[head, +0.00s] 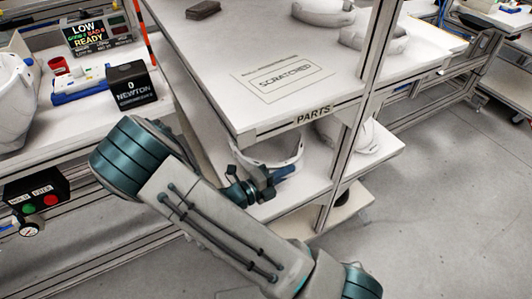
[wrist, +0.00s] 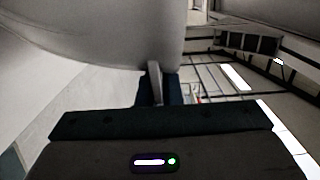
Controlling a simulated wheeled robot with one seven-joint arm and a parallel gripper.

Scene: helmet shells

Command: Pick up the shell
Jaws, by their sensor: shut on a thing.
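A white helmet shell (head: 270,153) is on the middle shelf of the parts rack, below the shelf marked PARTS. My gripper (head: 268,183) is at its near lower rim and shut on it. In the wrist view the shell (wrist: 110,30) fills the upper left, and my gripper (wrist: 157,85) holds its edge. The upper shelf hides the top of the shell in the head view. I cannot tell whether the shell rests on the shelf or is slightly lifted.
Another white shell (head: 355,136) sits to the right on the same shelf, close by. The upper shelf (head: 215,85), with a SCRATCHED label, overhangs my gripper. A rack post (head: 352,130) stands to the right. A workbench with a NEWTON box (head: 131,87) is at left. Open floor (head: 440,200) lies right.

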